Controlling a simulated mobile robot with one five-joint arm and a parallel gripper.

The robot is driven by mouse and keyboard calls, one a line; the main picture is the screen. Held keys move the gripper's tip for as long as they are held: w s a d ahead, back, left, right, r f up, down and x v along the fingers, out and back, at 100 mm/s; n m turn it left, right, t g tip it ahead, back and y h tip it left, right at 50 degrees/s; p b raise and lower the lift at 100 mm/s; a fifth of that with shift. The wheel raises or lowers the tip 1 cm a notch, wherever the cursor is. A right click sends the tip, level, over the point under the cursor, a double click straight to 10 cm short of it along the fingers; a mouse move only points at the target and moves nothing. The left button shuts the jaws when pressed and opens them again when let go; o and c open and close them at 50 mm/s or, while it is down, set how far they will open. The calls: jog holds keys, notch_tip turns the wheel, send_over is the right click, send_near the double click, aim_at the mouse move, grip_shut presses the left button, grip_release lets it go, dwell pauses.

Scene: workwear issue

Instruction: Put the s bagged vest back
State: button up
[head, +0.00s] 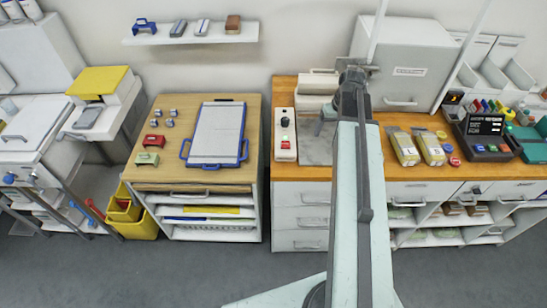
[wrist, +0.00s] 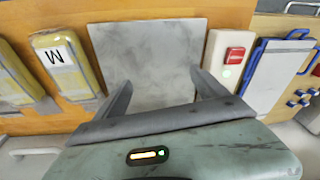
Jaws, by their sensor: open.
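Two yellow bagged vests lie on the wooden counter right of my arm in the head view: a nearer one (head: 405,148) and one farther right (head: 429,148). In the wrist view one bagged vest (wrist: 65,62) shows a letter M. Another yellow bag (wrist: 14,80) is cut off at the left edge, its letter not visible. I cannot read an S on any bag. My gripper (wrist: 160,92) is open and empty above a grey plate (wrist: 150,50); in the head view my gripper (head: 326,119) is partly hidden by my arm.
A white box with a red button (wrist: 235,57) stands beside the plate. Open shelves (head: 440,222) under the counter hold green and brown items. A card terminal (head: 487,135) stands on the right.

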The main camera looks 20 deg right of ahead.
jog(key=s+a+g, duration=0.1)
jog(key=s+a, duration=0.1)
jog(key=a, duration=1.1)
jog(key=s+a+n, duration=0.1)
jog(key=s+a, duration=0.2)
jog(key=a, duration=1.1)
jog(key=shift+s+a+f+g+h, duration=0.15)
jog(key=shift+s+g+h, duration=0.15)
jog(key=shift+g, duration=0.1)
jog(key=shift+f, duration=0.1)
